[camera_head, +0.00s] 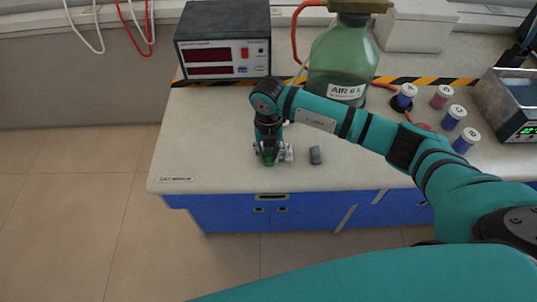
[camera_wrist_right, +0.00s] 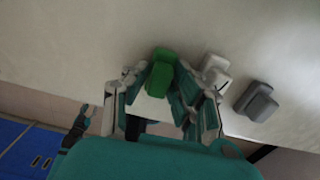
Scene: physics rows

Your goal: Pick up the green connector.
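The green connector (camera_wrist_right: 162,70) lies on the white bench top between the fingertips of my right gripper (camera_wrist_right: 160,82). The fingers stand on either side of it and look open, with narrow gaps. Contact cannot be made out. In the head view the green connector (camera_head: 268,158) shows small and partly hidden under the right gripper (camera_head: 267,152), which points down near the bench's front edge.
A white connector (camera_wrist_right: 216,70) lies close beside the right finger. A grey connector (camera_wrist_right: 257,102) lies farther right. A display box (camera_head: 224,50), a green bottle (camera_head: 342,62) and several small jars (camera_head: 453,117) stand behind. The bench is clear to the left.

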